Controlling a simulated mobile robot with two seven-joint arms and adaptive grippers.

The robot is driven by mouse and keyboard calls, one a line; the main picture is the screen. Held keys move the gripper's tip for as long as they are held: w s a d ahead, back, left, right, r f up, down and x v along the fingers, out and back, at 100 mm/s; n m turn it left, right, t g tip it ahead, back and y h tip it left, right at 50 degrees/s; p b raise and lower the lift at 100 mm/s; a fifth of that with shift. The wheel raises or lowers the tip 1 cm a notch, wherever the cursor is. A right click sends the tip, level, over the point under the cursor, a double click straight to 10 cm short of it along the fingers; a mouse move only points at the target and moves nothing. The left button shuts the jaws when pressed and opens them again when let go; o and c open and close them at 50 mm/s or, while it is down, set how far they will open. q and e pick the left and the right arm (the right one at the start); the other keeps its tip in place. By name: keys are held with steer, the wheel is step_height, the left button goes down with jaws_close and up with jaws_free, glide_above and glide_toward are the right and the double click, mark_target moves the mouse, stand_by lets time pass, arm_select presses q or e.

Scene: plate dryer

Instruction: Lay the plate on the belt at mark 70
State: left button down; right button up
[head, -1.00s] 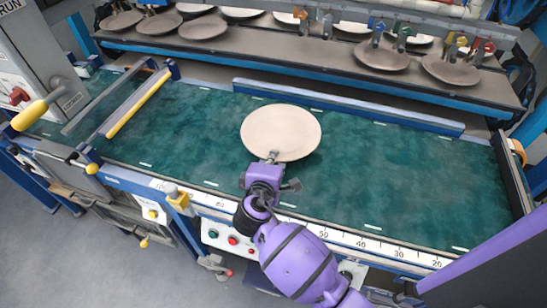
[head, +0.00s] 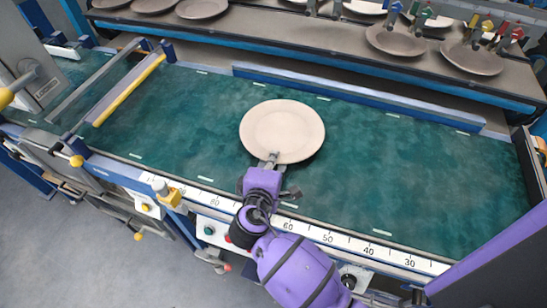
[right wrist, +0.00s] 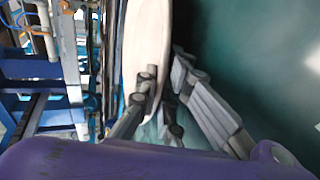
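A round cream plate (head: 282,131) is over the green belt (head: 430,160), roughly midway across its width. My right gripper (head: 272,160) is closed on the plate's near rim, with its arm reaching in from the front. In the right wrist view, the plate (right wrist: 150,45) appears edge-on between the fingers (right wrist: 165,100). A small gap or contact under the plate cannot be told. The white scale (head: 350,245) along the belt's front edge shows 80 left of the gripper and 60 right of it; the stretch between is partly hidden by my wrist. My left gripper is not in view.
A rack shelf (head: 300,42) with several plates runs behind the belt, beyond a blue rail (head: 350,98). A yellow-edged bar (head: 130,90) crosses the belt at left. A yellow clamp (head: 170,195) stands on the front edge. The belt is clear on both sides of the plate.

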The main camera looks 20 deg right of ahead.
steer(key=shift+o, duration=0.5)
steer(key=shift+r, duration=0.2)
steer(key=v, duration=1.2)
steer(key=shift+b, duration=0.3)
steer(key=shift+f, duration=0.1)
